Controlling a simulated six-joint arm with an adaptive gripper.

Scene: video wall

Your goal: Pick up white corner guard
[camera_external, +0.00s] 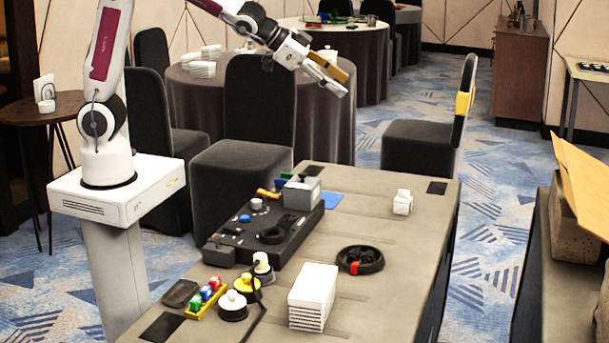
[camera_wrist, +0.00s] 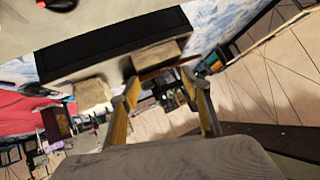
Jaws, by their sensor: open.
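My gripper (camera_external: 334,78) is raised high above the far side of the table, open and empty. In the wrist view its two yellow-lined fingers (camera_wrist: 160,82) stand apart with nothing between them. A small white blocky piece (camera_external: 402,202) sits alone on the right far part of the table; it may be the white corner guard, but its shape is too small to be sure. A larger white stack of ribbed layers (camera_external: 313,297) stands at the table's near middle. My gripper is well above and away from both. Neither shows clearly in the wrist view.
The surface around the small white piece is clear. Chairs stand behind.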

